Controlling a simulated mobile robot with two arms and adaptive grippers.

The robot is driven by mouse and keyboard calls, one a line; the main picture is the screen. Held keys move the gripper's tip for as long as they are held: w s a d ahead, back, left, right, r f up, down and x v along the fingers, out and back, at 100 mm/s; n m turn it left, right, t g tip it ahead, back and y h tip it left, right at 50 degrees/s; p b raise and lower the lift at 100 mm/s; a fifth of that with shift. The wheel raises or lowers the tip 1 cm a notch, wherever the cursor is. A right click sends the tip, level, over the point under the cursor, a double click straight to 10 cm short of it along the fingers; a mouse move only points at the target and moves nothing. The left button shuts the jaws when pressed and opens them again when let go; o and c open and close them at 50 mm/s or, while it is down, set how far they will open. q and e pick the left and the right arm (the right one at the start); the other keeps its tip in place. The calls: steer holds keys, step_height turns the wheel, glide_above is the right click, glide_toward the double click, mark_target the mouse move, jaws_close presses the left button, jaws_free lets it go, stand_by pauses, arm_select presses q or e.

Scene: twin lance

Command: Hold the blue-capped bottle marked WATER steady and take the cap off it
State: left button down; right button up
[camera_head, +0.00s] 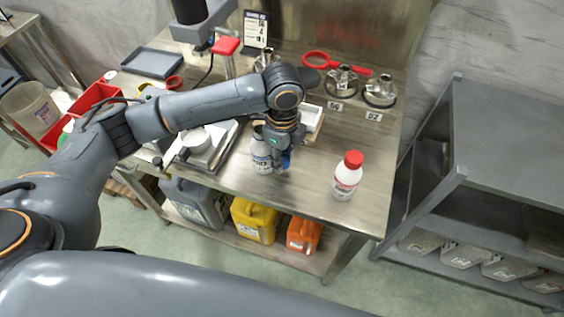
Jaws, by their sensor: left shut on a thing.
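The WATER bottle (261,157) is white with a dark-lettered label and stands upright near the front of the steel table. No blue cap shows on its top, which looks grey and narrow, though the arm partly crowds it. My left gripper (284,156) reaches down just to the right of the bottle, very close to it. It is shut on a small blue piece that looks like the blue cap (286,160); the fingers hide part of it. I cannot tell whether the gripper touches the bottle. My right gripper is out of view.
A red-capped white bottle (347,176) stands to the right near the front edge. Metal vessels (380,89) and a red ring-shaped tool (317,59) lie behind. A grey shelf (480,140) stands at right.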

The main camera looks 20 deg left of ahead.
arm_select(q)
step_height(320, 180, down, 3)
steer(key=shift+r, duration=0.1)
steer(key=shift+f, duration=0.35)
steer(key=shift+f, duration=0.1)
steer(key=c, duration=1)
jaws_free()
steer(key=shift+o, duration=0.2)
step_height(320, 180, up, 12)
steer(key=shift+r+b, duration=0.1)
steer(key=shift+b, duration=0.4)
